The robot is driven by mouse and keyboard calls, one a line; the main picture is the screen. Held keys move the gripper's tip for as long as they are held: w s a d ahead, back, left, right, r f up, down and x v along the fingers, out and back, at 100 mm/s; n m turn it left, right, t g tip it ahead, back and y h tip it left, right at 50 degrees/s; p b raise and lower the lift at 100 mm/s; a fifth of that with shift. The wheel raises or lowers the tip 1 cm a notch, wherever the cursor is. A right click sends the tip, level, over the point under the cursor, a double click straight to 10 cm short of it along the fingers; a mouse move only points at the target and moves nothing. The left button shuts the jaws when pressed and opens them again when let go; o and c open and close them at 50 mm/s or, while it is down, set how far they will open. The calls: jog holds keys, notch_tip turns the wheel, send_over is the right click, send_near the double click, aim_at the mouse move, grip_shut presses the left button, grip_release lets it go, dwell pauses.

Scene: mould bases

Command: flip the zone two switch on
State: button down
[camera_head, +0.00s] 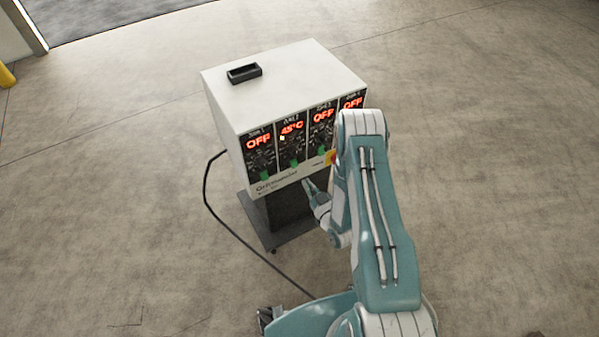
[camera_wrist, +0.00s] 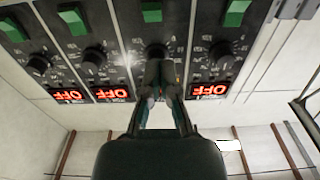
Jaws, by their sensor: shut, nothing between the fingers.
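The white control box (camera_head: 285,85) has several zone panels on its front. In the head view the zone two display (camera_head: 291,129) is lit and reads 45°C; the other zones read OFF. The green zone two switch (camera_wrist: 152,12) shows near the top of the upside-down wrist view, tilted differently from its neighbours. My gripper (camera_wrist: 160,64) is shut and empty in front of the zone two panel, its fingertips just below the knob (camera_wrist: 155,52) in that picture. It hides the zone two display there. In the head view my gripper (camera_head: 308,185) is below the panel's lower edge. I cannot tell whether it touches the panel.
The neighbouring green switches (camera_wrist: 72,18) and (camera_wrist: 237,12) flank zone two closely, with black knobs (camera_wrist: 93,60) beside them. The box stands on a dark wheeled base (camera_head: 280,225). A black cable (camera_head: 207,195) runs down to the floor. The surrounding concrete floor is clear.

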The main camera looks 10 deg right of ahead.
jog(key=v, duration=0.2)
jog(key=shift+s+d, duration=0.1)
jog(key=shift+s, duration=0.25)
jog(key=w+d+r+n+g+h, duration=0.1)
jog(key=w+r+g, duration=0.1)
jog(key=w+r, duration=0.35)
jog(key=w+r+g+h, duration=0.1)
jog(key=w+r, duration=0.2)
jog(key=r, duration=0.5)
jog(key=s+r+m+g+h, duration=0.1)
jog(key=s+r+g+h, duration=0.2)
jog(key=r, duration=1.1)
jog(key=s+a+r+m+g, duration=0.1)
jog(key=s+r, duration=0.3)
jog(key=s, duration=0.5)
jog(key=s+a+r+m+g, duration=0.1)
jog(key=s+r+g, duration=0.2)
jog(key=s, duration=0.7)
jog(key=s+a+r+m+g, duration=0.1)
jog(key=s+r+g, duration=0.1)
jog(key=s+r, duration=0.4)
jog(key=s, duration=0.4)
jog(key=shift+a, duration=0.4)
